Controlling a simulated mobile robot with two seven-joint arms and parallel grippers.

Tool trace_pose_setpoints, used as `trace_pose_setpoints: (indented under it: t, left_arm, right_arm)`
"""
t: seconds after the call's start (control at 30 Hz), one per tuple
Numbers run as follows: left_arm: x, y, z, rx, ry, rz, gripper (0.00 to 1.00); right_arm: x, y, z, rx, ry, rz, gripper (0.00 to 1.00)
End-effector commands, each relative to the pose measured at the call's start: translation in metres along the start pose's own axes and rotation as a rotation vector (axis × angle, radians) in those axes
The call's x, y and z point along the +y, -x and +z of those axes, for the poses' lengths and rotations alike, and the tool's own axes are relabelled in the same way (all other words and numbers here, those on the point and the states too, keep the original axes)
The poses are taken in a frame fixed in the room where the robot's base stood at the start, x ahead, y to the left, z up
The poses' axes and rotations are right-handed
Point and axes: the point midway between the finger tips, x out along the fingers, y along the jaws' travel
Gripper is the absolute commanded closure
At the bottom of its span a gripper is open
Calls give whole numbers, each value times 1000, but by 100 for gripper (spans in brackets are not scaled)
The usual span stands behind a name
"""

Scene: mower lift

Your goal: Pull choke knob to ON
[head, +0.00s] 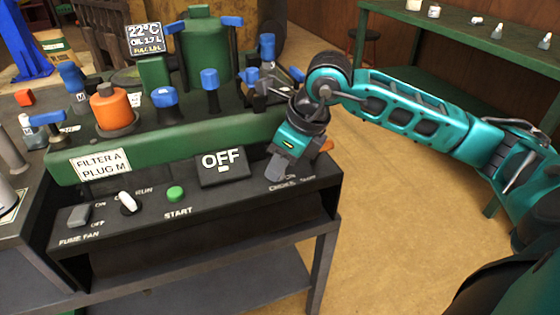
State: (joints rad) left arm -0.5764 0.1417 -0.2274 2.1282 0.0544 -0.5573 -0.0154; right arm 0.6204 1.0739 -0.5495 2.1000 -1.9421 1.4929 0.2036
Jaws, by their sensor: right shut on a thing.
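My right gripper (276,172) reaches in from the right and points down at the right end of the black control panel (230,184). Its fingers are shut at the label that reads CHOKE (283,187). The choke knob is hidden by the fingers, so how far out it stands cannot be told. A small orange piece (326,146) shows just right of the gripper; what it belongs to is unclear. The display (222,165) on the panel reads OFF. My left gripper is not in view.
Left of the gripper are a green START button (175,194), a white rotary switch (128,203) and a grey fume fan switch (78,215). Blue-handled parts and an orange canister (111,108) stand behind the panel. A green shelf (465,45) is at the back right. Open floor lies between.

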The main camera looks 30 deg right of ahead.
Motion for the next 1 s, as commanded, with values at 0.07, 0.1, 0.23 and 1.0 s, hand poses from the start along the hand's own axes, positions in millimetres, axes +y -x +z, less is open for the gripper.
trace_pose_setpoints:
  t: [0.07, 0.1, 0.23, 1.0]
  left_arm:
    - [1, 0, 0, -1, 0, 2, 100]
    - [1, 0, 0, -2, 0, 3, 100]
    - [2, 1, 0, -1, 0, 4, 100]
    - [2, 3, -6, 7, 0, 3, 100]
  right_arm:
    - [0, 0, 0, 1, 1, 1, 100]
    - [1, 0, 0, 1, 1, 1, 100]
    - [2, 0, -1, 4, 2, 5, 100]
    - [0, 12, 1, -2, 0, -2, 45]
